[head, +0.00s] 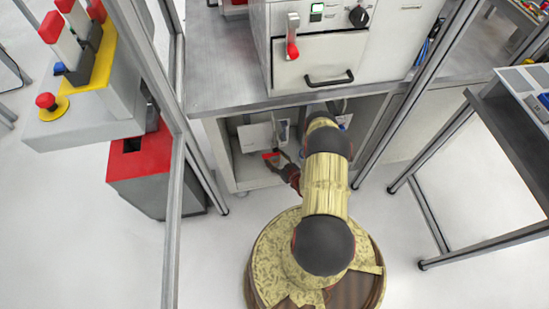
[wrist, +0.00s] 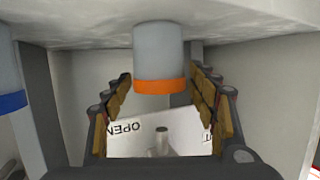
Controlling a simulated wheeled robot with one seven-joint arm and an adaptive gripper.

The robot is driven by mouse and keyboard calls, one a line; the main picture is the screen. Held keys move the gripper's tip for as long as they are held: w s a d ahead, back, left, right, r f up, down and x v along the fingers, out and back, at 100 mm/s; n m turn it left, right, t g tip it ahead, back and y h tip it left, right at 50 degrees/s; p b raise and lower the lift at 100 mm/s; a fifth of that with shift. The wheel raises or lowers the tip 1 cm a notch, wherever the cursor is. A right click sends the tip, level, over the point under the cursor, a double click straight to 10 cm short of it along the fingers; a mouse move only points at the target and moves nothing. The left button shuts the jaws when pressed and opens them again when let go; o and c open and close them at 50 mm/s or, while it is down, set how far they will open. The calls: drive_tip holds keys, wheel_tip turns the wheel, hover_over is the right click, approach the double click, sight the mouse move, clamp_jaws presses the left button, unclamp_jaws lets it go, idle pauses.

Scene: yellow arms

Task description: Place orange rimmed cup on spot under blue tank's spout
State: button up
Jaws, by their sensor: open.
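The orange rimmed cup (wrist: 160,58) is a grey cylinder with an orange band. The wrist picture is upside down, so the cup stands upright on the pale surface at the picture's top. My gripper (wrist: 160,88) is open, with a finger on each side of the cup; I cannot tell whether the cup is between the fingertips or just beyond them. In the head view my gripper (head: 284,167) reaches into the cabinet under the counter, and the cup cannot be made out there. I cannot identify the blue tank or its spout in either view.
A blue-rimmed cup (wrist: 10,75) stands at the wrist view's left edge. A white panel marked OPEN (wrist: 125,143) and a metal peg (wrist: 162,140) lie beyond. Cabinet walls (wrist: 260,90) enclose the gripper. Metal posts (head: 172,200) and a dark table (head: 490,150) flank my base.

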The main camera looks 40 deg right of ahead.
drive_tip(key=shift+r, duration=0.1)
drive_tip(key=shift+s+r, duration=0.15)
drive_tip(key=shift+s, duration=0.15)
drive_tip(key=p+v, duration=0.4)
drive_tip(key=v, duration=0.7)
drive_tip(key=shift+s, duration=0.15)
drive_tip(key=shift+a, duration=0.1)
